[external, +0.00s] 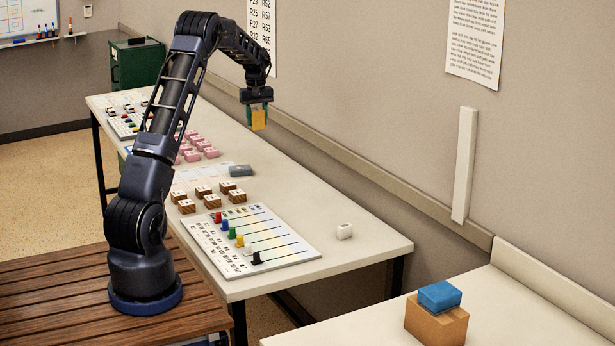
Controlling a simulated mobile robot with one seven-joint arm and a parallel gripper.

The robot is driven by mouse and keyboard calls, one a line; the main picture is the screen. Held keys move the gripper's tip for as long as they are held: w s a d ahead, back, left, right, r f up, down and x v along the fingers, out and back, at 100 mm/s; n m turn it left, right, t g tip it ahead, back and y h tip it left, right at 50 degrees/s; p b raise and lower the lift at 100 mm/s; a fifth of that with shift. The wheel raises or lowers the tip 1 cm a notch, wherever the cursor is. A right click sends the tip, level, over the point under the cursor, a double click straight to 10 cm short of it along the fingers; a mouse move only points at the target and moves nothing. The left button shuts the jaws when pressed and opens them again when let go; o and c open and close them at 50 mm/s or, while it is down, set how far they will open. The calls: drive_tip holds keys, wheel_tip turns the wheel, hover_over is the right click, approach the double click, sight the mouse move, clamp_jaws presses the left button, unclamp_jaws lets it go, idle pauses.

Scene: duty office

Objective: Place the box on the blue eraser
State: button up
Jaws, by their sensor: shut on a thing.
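My gripper (258,112) is high above the far part of the long table, pointing down. It is shut on a small yellow-orange box (259,121), held in the air. A blue-grey block (240,171), which may be the blue eraser, lies on the table below and to the left of the held box in the picture. A brighter blue block (440,295) sits on top of a brown cardboard box (436,325) at the lower right. I cannot tell for sure which of these two is the eraser.
The table's right part is mostly clear.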

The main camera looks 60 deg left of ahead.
drive_tip(key=w+d+r+m, duration=0.1)
drive_tip(key=w+d+r, duration=0.1)
drive_tip(key=w+d, duration=0.6)
drive_tip(key=w+d+r+m, duration=0.1)
drive_tip(key=w+d+m, duration=0.15)
drive_tip(key=d, duration=0.85)
drive_tip(key=w+d+r+m, duration=0.1)
drive_tip(key=w+d+r, duration=0.1)
drive_tip(key=w+d, duration=0.6)
drive_tip(key=w+d+r+m, duration=0.1)
drive_tip(key=d+r+m, duration=0.1)
drive_tip(key=d, duration=1.5)
drive_tip(key=w+d+r+m, duration=0.1)
drive_tip(key=d+r+m, duration=0.15)
drive_tip(key=d, duration=1.45)
drive_tip(key=s+d+r+m, duration=0.1)
drive_tip(key=s+d, duration=0.1)
drive_tip(key=d, duration=0.7)
drive_tip(key=s+d+r, duration=0.2)
drive_tip(key=d, duration=0.6)
wheel_tip(320, 180, up, 6)
drive_tip(key=m, duration=0.6)
hover_over(440, 290)
wheel_tip(440, 290, down, 20)
drive_tip(key=shift+r, duration=0.15)
